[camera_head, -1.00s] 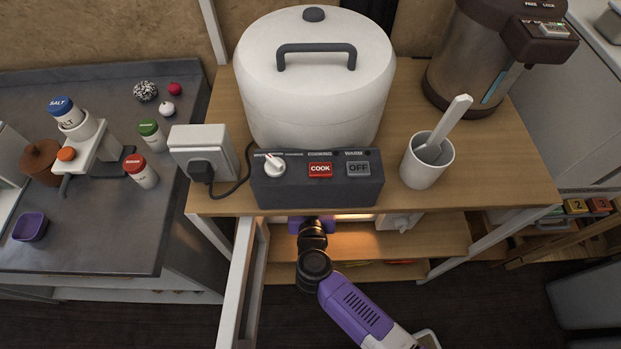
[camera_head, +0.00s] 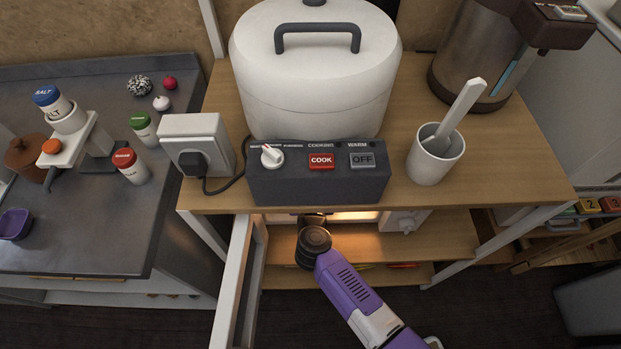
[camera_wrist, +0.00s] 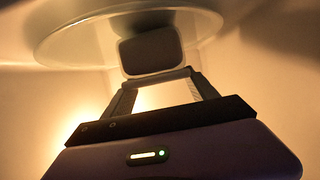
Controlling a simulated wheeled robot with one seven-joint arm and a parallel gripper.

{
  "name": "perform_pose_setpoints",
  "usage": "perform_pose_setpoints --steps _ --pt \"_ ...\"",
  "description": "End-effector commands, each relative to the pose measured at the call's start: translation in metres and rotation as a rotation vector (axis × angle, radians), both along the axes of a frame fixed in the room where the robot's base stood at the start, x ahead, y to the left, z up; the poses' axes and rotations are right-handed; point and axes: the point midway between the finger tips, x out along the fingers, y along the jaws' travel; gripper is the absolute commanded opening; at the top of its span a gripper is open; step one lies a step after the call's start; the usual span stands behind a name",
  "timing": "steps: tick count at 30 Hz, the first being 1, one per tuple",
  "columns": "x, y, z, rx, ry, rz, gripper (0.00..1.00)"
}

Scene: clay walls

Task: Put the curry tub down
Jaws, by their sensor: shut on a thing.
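In the wrist view, my gripper (camera_wrist: 158,79) is shut on a small rounded tub, taken as the curry tub (camera_wrist: 150,52). Its dull, squarish end shows beyond the fingertips, with a bright patch between the fingers. A round glass plate (camera_wrist: 75,38) lies right by the tub; I cannot tell whether they touch. All this is inside a warmly lit, pale chamber. In the head view, my arm reaches into the lit white appliance (camera_head: 405,221) under the wooden top. The gripper and tub are hidden there.
The appliance's pale door (camera_head: 234,285) stands open left of my arm. The wooden top (camera_head: 520,170) overhangs the arm and carries a white cooker (camera_head: 315,95), a cup (camera_head: 434,155) and a metal dispenser (camera_head: 480,55). Chamber walls are close around the gripper.

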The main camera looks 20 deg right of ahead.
Motion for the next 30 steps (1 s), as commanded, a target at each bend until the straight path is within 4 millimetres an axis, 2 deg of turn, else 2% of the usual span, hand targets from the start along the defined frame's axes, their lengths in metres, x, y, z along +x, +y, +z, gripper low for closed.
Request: perform_pose_setpoints --steps 5,6,9,21,26,30 --pt "0.000 0.000 -0.001 -0.001 -0.001 -0.001 0.11" --pt "0.000 0.000 -0.002 0.000 0.000 -0.001 0.71" --pt "0.000 0.000 -0.002 0.000 0.000 -0.001 0.89" --pt "-0.002 0.001 0.002 -0.001 0.000 0.000 0.89" --pt "-0.023 0.007 0.013 -0.002 0.001 0.002 0.89" --pt "-0.049 0.015 0.023 -0.003 0.001 0.003 0.89"
